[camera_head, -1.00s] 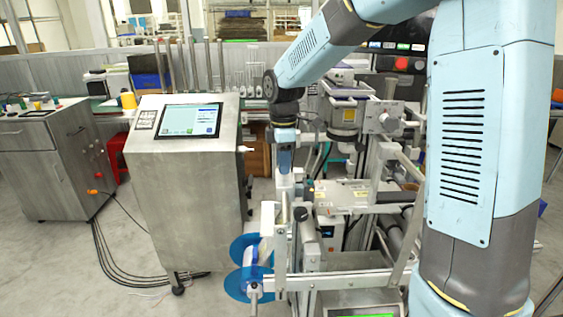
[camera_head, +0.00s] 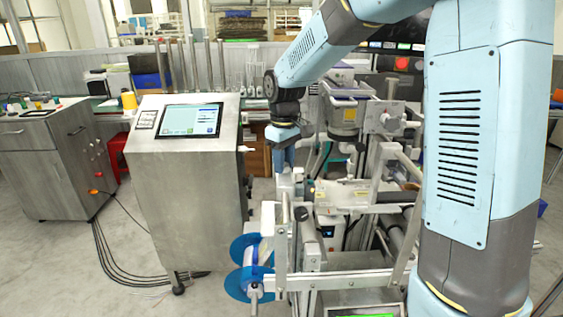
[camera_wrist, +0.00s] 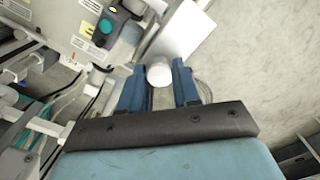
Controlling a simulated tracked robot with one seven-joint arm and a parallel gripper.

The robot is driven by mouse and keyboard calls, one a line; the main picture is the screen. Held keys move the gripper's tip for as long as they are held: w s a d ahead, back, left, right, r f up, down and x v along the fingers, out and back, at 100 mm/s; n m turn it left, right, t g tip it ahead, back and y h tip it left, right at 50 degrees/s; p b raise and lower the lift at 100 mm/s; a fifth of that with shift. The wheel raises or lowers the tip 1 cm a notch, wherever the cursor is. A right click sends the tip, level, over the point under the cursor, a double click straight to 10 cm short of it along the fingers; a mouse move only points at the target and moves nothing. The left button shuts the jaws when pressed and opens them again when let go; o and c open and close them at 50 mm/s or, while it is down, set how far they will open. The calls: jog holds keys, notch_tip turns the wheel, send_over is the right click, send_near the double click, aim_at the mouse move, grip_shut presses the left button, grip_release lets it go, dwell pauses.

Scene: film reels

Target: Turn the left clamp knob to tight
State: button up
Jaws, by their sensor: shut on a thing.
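My gripper (camera_wrist: 159,88) shows large in the wrist view, with its two blue fingers on either side of a pale round knob (camera_wrist: 159,75). It is shut on this knob, which sits at the end of a white metal part (camera_wrist: 182,34). In the head view, my gripper (camera_head: 285,158) points down at the left side of the machine (camera_head: 345,195). The knob cannot be made out there, and any tightness mark on it is not visible.
Blue reels (camera_head: 240,280) stand at the machine's lower left. A steel console with a screen (camera_head: 188,121) is to the left. In the wrist view, a control box with a teal button (camera_wrist: 106,26) lies left of the fingers. Bare floor (camera_wrist: 265,65) shows at right.

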jog(key=m, duration=0.6)
jog(key=shift+d, duration=0.1)
jog(key=m, duration=0.6)
jog(key=shift+m, duration=0.4)
jog(key=o, duration=1.1)
jog(key=shift+c, duration=0.2)
notch_tip(320, 180, up, 14)
jog(key=shift+f, duration=0.15)
jog(key=shift+s, duration=0.1)
